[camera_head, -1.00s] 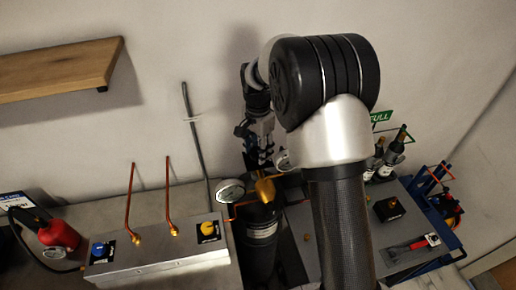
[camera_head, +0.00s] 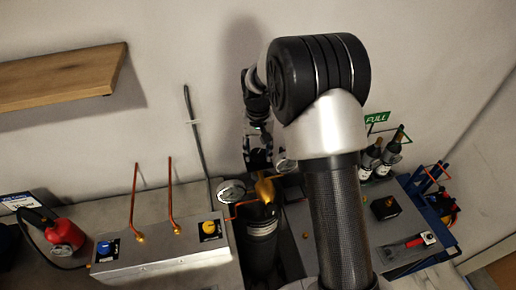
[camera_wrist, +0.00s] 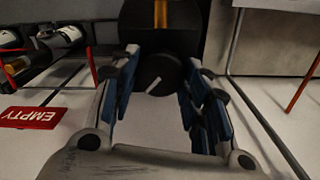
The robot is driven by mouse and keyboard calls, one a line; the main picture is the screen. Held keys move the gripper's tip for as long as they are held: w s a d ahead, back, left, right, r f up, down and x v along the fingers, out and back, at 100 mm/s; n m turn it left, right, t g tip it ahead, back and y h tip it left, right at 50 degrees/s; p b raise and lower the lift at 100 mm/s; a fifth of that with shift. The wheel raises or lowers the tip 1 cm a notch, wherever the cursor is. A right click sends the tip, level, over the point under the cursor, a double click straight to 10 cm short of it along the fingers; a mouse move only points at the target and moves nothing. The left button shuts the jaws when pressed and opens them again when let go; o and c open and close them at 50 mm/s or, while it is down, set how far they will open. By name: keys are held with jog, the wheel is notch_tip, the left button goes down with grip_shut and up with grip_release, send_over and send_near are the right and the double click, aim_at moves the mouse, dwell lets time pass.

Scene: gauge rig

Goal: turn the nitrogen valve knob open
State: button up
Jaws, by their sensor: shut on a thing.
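A black round knob (camera_wrist: 157,74) with a white pointer line shows in the wrist view between my fingers. The line slants up to the right. My gripper (camera_wrist: 165,92), with blue finger pads, is shut on this knob. In the head view my gripper (camera_head: 259,158) is just above the brass valve body (camera_head: 265,188) on top of a dark cylinder (camera_head: 261,238). The knob cannot be made out there. A round gauge (camera_head: 232,191) sits left of the valve, joined by a copper pipe.
A grey panel box (camera_head: 165,255) with a blue knob (camera_head: 105,247) and a yellow knob (camera_head: 210,228) stands left, with upright copper pipes. A red bottle (camera_head: 66,236) is far left. Dark bottles (camera_head: 388,155) stand right. A red EMPTY sign (camera_wrist: 33,117) is left in the wrist view.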

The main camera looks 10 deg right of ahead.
aim_at(258, 153)
jog(key=n, duration=0.4)
jog(key=shift+n+p, duration=0.3)
jog(key=shift+p, duration=0.05)
jog(key=shift+n, duration=1.6)
jog(key=o, duration=1.1)
jog(key=shift+c, duration=0.2)
notch_tip(258, 153, up, 12)
jog(key=shift+r, duration=0.1)
